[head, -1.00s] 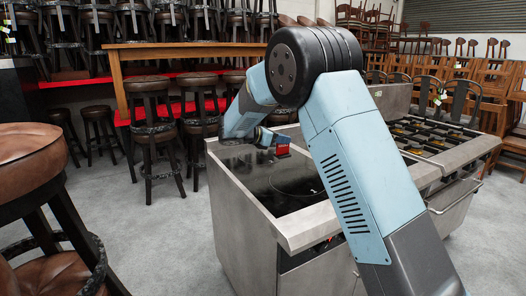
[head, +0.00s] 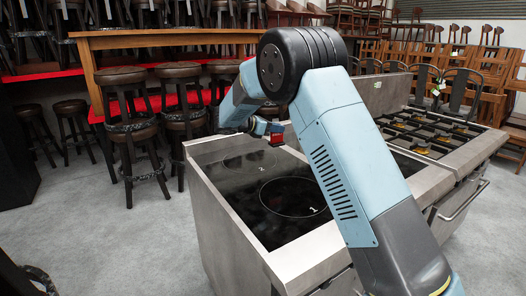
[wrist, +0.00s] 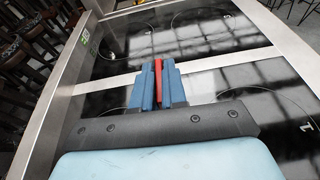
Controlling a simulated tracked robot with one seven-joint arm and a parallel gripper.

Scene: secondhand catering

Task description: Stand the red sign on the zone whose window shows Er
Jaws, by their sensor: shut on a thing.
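The red sign (head: 277,138) is small and held by my gripper (head: 268,130) above the far part of the black glass hob. In the wrist view the red sign (wrist: 158,77) stands edge-on between the blue fingers of my gripper (wrist: 158,82), which are shut on it. The hob (head: 245,200) has ring-marked zones. A near zone (head: 290,197) bears a "1"; a farther zone (head: 245,161) appears marked "2". The wrist view also shows the "1" zone (wrist: 265,105) at right. I cannot read any window showing Er; my arm hides part of the hob and its front.
A gas range (head: 425,132) adjoins the hob on the right. Bar stools (head: 130,125) and a wooden table (head: 175,40) stand behind on the left. Stacked chairs fill the back right. The grey floor (head: 120,230) at left front is mostly clear.

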